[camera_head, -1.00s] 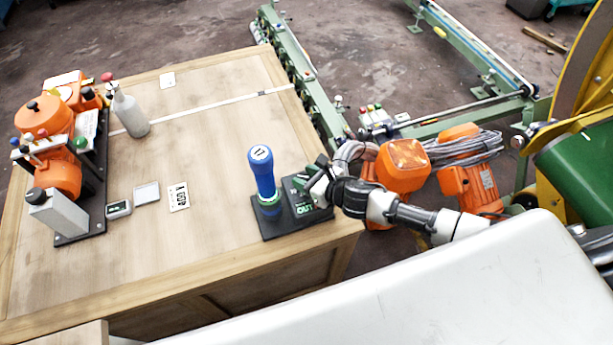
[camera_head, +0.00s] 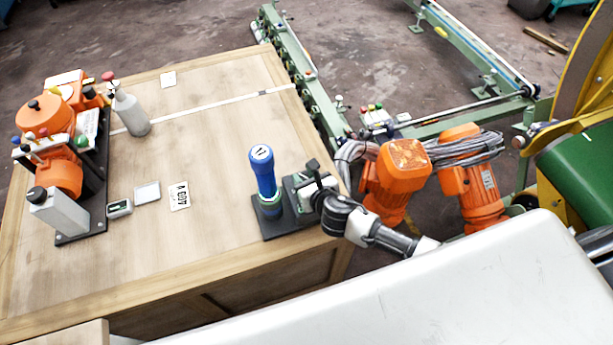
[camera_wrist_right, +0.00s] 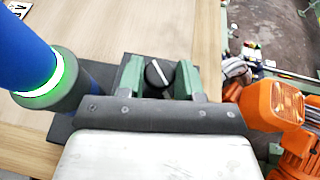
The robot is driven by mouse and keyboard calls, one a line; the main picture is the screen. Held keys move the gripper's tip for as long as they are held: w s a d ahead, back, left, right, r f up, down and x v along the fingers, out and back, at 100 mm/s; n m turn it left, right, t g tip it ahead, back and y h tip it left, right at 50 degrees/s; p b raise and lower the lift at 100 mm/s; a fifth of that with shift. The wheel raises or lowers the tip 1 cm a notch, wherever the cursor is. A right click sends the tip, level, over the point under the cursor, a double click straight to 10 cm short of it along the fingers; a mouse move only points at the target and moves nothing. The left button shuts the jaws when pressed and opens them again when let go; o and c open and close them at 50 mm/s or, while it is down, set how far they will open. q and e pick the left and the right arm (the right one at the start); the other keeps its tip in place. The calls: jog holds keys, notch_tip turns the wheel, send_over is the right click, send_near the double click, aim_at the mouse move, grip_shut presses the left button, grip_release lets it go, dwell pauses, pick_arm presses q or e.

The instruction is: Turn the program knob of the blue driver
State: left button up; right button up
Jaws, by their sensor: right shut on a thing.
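The blue driver (camera_head: 264,175) stands upright on a black base plate (camera_head: 275,230), near the right front corner of the table. Its blue body and glowing green ring (camera_wrist_right: 45,82) show at the left in the right wrist view. The program knob (camera_wrist_right: 157,74), black with a white pointer line, sits between the green fingers of my right gripper (camera_head: 305,182), beside the driver. The gripper is shut on the knob and points down at it. In the head view the gripper hides the knob and most of its housing. My left gripper is not in view.
A card reading 400 V (camera_head: 179,195), small grey devices (camera_head: 147,192) and a grey bottle (camera_head: 130,112) lie or stand on the table (camera_head: 215,140). Orange machines (camera_head: 52,120) stand at its left. Orange motors (camera_head: 400,170) and a green frame are close to my right arm.

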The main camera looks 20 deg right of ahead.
jog(key=shift+a+m+h, duration=0.2)
jog(key=shift+m+h, duration=1.4)
jog(key=shift+h, duration=0.2)
jog(key=o, duration=0.8)
jog(key=shift+s, duration=0.1)
jog(key=v, duration=1)
jog(key=shift+s+a+r+p, duration=0.15)
jog(key=shift+s+a+p, duration=0.1)
jog(key=shift+p, duration=0.15)
